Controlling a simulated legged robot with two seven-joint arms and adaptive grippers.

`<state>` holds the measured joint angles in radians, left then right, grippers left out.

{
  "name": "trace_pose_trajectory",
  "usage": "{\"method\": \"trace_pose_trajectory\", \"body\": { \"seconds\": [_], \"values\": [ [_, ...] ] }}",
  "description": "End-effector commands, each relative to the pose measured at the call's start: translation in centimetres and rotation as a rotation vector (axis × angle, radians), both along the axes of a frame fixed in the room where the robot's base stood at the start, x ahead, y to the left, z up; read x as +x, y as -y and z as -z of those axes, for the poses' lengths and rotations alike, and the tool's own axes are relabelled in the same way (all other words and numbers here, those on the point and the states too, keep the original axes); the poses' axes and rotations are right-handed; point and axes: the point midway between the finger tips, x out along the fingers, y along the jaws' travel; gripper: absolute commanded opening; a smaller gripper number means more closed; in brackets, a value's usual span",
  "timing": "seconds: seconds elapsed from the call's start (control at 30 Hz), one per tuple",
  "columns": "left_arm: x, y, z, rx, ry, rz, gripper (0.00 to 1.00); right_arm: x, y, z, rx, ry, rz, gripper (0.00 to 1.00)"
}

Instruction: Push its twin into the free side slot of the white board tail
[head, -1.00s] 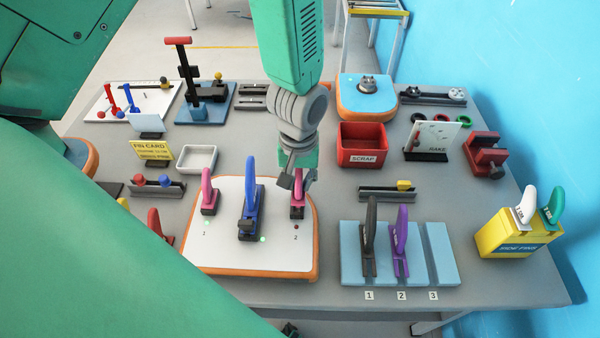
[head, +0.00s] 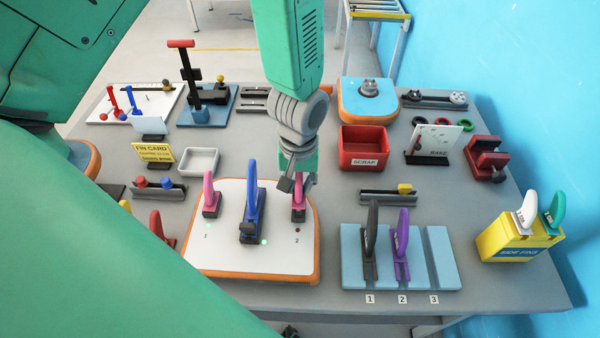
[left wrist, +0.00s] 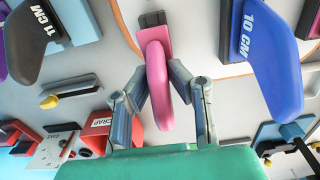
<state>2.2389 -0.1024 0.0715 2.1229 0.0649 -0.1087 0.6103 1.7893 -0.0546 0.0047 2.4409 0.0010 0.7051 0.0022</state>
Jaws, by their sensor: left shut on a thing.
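The white board tail (head: 222,252) with an orange rim lies at the front middle of the table. A tall blue fin (head: 250,205) stands in its centre. One pink side fin (head: 209,192) stands upright at the spot marked 1, by a green light. Its pink twin (head: 298,206) is upright at the spot marked 2, by a dark red light. My left gripper (head: 297,182) is shut on this twin from above; the left wrist view shows the pink fin (left wrist: 160,85) between the fingers. How deep its base sits is unclear. My right gripper is out of view.
A light-blue rack (head: 431,269) to the right holds a black fin (head: 371,232) and a purple fin (head: 402,235). A red scrap bin (head: 362,148) stands behind it. A yellow side-fin box (head: 510,240) is at the far right. The blue fin is close to my gripper.

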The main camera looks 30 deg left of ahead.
Motion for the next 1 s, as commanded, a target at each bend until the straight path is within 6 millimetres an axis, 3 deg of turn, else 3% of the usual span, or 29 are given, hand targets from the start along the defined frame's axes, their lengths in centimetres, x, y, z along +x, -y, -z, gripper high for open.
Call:
{"method": "trace_pose_trajectory", "body": {
  "seconds": [1.0],
  "values": [
    [0.0,0.0,2.7,0.001,-0.001,0.000,0.00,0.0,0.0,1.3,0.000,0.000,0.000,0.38]
  ]
}}
